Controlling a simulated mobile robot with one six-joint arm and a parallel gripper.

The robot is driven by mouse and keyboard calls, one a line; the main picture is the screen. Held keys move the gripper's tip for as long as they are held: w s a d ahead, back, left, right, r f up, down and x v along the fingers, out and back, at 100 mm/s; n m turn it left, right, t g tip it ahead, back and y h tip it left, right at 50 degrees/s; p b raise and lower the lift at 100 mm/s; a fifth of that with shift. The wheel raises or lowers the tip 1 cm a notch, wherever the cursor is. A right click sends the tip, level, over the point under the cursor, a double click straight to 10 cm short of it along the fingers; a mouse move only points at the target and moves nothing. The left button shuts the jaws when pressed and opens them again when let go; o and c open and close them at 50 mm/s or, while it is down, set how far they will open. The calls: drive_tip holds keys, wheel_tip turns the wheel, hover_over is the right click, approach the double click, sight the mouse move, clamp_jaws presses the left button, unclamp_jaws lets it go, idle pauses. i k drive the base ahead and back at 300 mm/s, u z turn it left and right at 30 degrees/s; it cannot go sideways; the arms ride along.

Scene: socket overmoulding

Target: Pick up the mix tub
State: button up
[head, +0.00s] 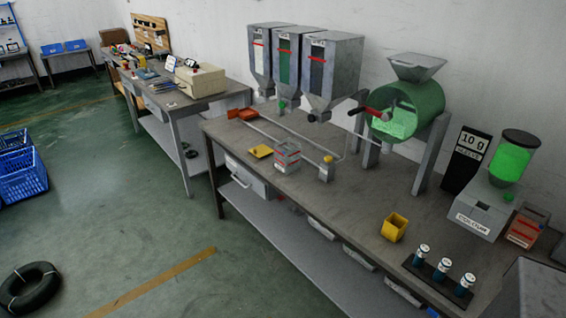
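No label reading mix tub can be made out. A yellow open-topped cup (394,227) stands nearer on the same bench, left of a dark rack of small bottles. I cannot tell for sure which of these is the mix tub. My gripper is not in view.
Three grey hoppers (304,65) and a green drum mixer (408,108) stand at the back of the bench. A metal rail (285,130) runs below the hoppers. A dispenser (483,210) and bottle rack (438,275) stand at right. Green floor is open; a black coil (32,288) lies there.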

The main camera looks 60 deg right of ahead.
sight(287, 156)
drive_tip(key=z, duration=0.1)
drive_tip(key=i, duration=0.9)
drive_tip(key=u, duration=0.05)
